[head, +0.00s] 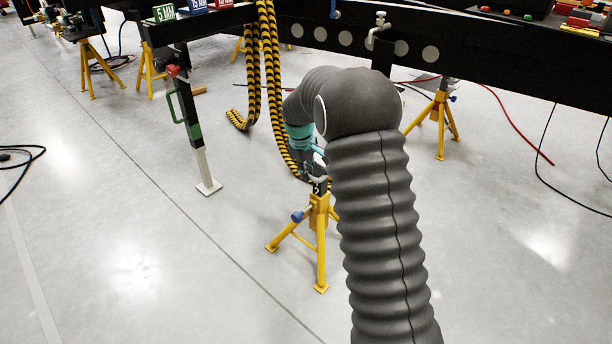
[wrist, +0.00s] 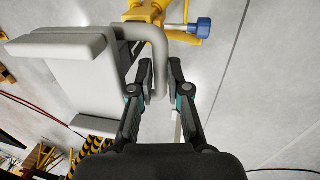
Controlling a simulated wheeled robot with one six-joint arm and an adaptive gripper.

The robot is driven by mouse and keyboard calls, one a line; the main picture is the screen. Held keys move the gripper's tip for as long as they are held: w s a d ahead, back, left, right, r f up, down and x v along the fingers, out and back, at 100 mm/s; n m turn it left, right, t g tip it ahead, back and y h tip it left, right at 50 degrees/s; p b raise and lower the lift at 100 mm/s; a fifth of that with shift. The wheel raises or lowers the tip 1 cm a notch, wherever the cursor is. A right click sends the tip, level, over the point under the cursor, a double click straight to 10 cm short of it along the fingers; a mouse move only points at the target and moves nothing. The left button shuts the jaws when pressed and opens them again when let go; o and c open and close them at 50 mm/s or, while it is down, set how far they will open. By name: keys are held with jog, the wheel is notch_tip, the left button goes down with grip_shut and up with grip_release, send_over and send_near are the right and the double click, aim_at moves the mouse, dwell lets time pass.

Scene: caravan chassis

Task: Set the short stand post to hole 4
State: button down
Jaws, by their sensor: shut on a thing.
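The short stand (head: 318,230) is a yellow tripod on the floor, with a blue knob (head: 297,216) on its left side. Its dark post (head: 320,187) rises from the yellow collar and carries a small white mark that looks like a 2. In the wrist view the post's grey head (wrist: 75,60) has a bent grey bar handle (wrist: 158,45). My gripper (wrist: 160,72) is shut on this handle; it also shows in the head view (head: 317,165), partly hidden by my arm. The blue knob shows in the wrist view (wrist: 203,28). The holes and any pin cannot be made out.
The black chassis beam (head: 345,38) runs above and behind the stand. Yellow-black striped hoses (head: 270,85) hang just behind the gripper. A jockey leg (head: 195,135) with a white foot stands at the left. Another yellow stand (head: 438,122) is at the right. The floor in front is clear.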

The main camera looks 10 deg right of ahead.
notch_tip(320, 180, up, 10)
jog(key=p, duration=0.5)
jog(key=shift+a+r, duration=0.1)
jog(key=shift+r, duration=0.05)
jog(key=c, duration=1.4)
grip_release()
jog(key=shift+a, duration=0.1)
notch_tip(320, 180, up, 12)
jog(key=s+a, duration=0.1)
jog(key=shift+s+a, duration=0.15)
jog(key=shift+a, duration=0.1)
